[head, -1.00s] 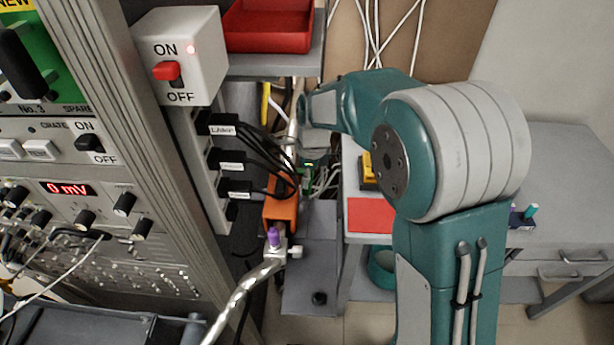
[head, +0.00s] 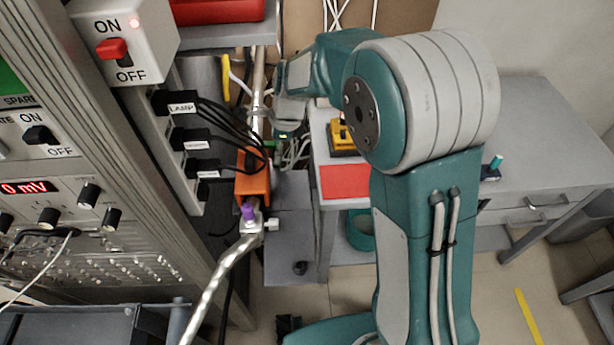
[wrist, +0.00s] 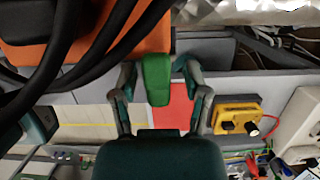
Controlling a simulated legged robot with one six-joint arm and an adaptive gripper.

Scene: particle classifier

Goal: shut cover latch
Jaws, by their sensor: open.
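The orange box (head: 253,178) stands upright on a pipe beside the rack in the head view, with a small green part (head: 268,145) near its top. In the wrist view the orange casing (wrist: 145,38) fills the upper left. A green latch-like tab (wrist: 156,70) projects from its edge. My gripper (wrist: 158,80) is open, with one finger on each side of the green tab. I cannot tell whether either finger touches it. In the head view my gripper (head: 287,112) is partly visible above and right of the orange box; its fingertips are unclear.
Black cables (head: 222,125) run from the rack's sockets towards the orange box and cross the wrist view's left side. A foil-wrapped pipe (head: 215,285) lies below the box. A grey table (head: 400,192) with a yellow device (head: 342,138) is at the right.

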